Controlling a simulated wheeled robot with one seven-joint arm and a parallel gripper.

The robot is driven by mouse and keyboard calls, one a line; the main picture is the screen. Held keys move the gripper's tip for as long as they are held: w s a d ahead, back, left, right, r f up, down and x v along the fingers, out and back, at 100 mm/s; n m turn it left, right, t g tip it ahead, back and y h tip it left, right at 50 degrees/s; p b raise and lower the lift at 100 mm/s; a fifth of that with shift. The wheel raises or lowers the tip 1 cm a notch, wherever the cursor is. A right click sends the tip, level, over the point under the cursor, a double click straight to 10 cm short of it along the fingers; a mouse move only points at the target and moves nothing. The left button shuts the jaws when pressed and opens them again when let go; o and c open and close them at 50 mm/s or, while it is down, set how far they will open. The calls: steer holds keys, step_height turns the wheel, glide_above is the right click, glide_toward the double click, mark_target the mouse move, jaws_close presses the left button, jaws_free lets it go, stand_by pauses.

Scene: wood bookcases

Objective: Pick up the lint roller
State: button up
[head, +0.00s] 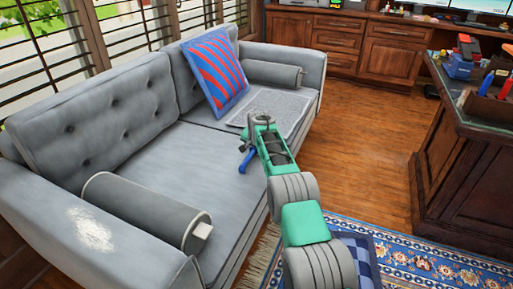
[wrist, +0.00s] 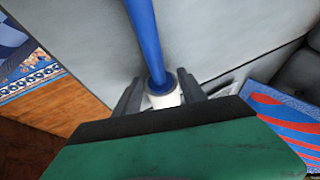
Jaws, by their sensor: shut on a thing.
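The lint roller has a long blue handle and a white end. In the wrist view its blue handle (wrist: 146,40) runs up from between the fingers, with the white part low between them. In the head view the blue handle (head: 247,160) shows just below my gripper (head: 247,143), over the front of the sofa seat. My gripper, also in the wrist view (wrist: 160,90), is shut on the lint roller near where handle and white part meet. The rest of the roller head is hidden by my gripper. I cannot tell whether the roller touches the seat.
The grey sofa (head: 165,165) bears a red and blue cushion (head: 215,72), a grey mat (head: 285,108) and two bolsters, near (head: 140,210) and far (head: 272,74). White fuzz (head: 90,229) lies on the near armrest. A dark wood desk (head: 455,150) stands right; wooden floor (head: 365,165) lies between.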

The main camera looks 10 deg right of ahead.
mark_target(254, 151)
steer(key=c, duration=0.4)
steer(key=shift+c, duration=0.3)
steer(key=shift+r, duration=0.1)
steer(key=shift+r, duration=0.2)
step_height(254, 151, up, 3)
steer(key=shift+s+r+p, duration=0.1)
steer(key=shift+r+p, duration=0.1)
steer(key=shift+p, duration=1.05)
steer(key=v, duration=0.2)
steer(key=d+p+v, duration=0.1)
steer(key=v, duration=0.1)
steer(key=p+v, duration=0.1)
steer(key=v, duration=0.2)
steer(key=shift+s+d+f, duration=0.1)
steer(key=shift+s+d, duration=0.05)
steer(key=shift+s, duration=0.3)
steer(key=shift+c, duration=0.2)
steer(key=s+d+r+p, duration=0.2)
steer(key=s+r, duration=0.1)
steer(key=s, duration=0.6)
steer(key=shift+r, duration=0.15)
steer(key=shift+w+d, duration=0.1)
